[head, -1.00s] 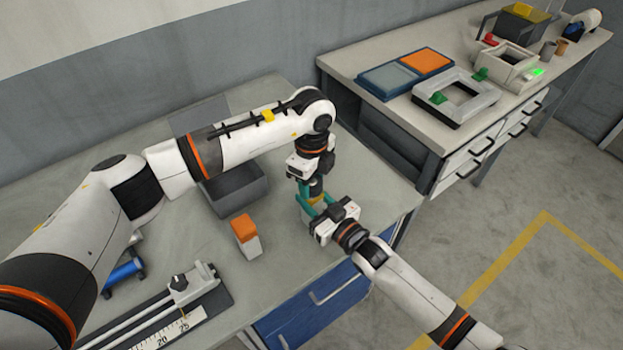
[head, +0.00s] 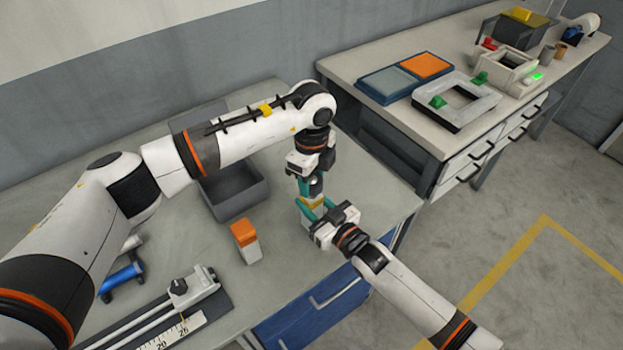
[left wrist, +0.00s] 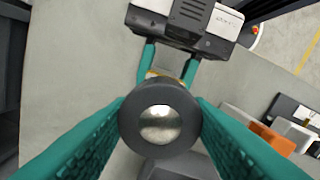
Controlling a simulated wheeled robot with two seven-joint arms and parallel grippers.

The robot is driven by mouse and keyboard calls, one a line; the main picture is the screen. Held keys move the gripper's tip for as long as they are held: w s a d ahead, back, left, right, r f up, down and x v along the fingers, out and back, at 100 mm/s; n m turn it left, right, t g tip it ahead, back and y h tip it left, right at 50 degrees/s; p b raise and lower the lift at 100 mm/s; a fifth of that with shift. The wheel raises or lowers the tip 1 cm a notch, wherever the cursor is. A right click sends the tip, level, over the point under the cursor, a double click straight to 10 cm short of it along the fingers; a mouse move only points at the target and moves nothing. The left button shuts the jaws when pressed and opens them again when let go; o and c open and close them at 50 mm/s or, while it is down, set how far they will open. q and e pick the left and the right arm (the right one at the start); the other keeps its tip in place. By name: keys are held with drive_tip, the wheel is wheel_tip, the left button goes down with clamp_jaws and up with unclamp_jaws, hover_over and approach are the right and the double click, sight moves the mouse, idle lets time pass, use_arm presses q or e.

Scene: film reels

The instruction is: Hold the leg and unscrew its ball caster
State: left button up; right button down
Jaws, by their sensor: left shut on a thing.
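The ball caster (left wrist: 158,122) shows in the left wrist view as a dark round housing with a shiny metal ball. My left gripper (head: 315,186) points down from above, its teal fingers shut on opposite sides of the caster. The leg (head: 311,201) is a brass-yellow piece just below, mostly hidden by fingers; a little of it shows behind the caster in the left wrist view (left wrist: 153,77). My right gripper (head: 308,212) comes from the front right, its teal fingers closed on both sides of the leg. Whether the caster's thread is still engaged is hidden.
A grey open bin (head: 236,196) stands behind left of the grippers. An orange-topped white block (head: 246,243) stands in front of it. A ruler fixture (head: 180,310) and a blue-handled item (head: 122,276) lie front left. A second bench (head: 350,68) holds trays.

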use_arm(q)
drive_tip(key=shift+r, duration=2)
use_arm(e)
drive_tip(key=c, duration=0.9)
unclamp_jaws()
drive_tip(key=shift+o, duration=0.2)
use_arm(q)
wheel_tip(320, 180, down, 2)
drive_tip(key=shift+b, duration=1)
use_arm(e)
drive_tip(key=v, duration=1.2)
drive_tip(key=shift+f, duration=0.1)
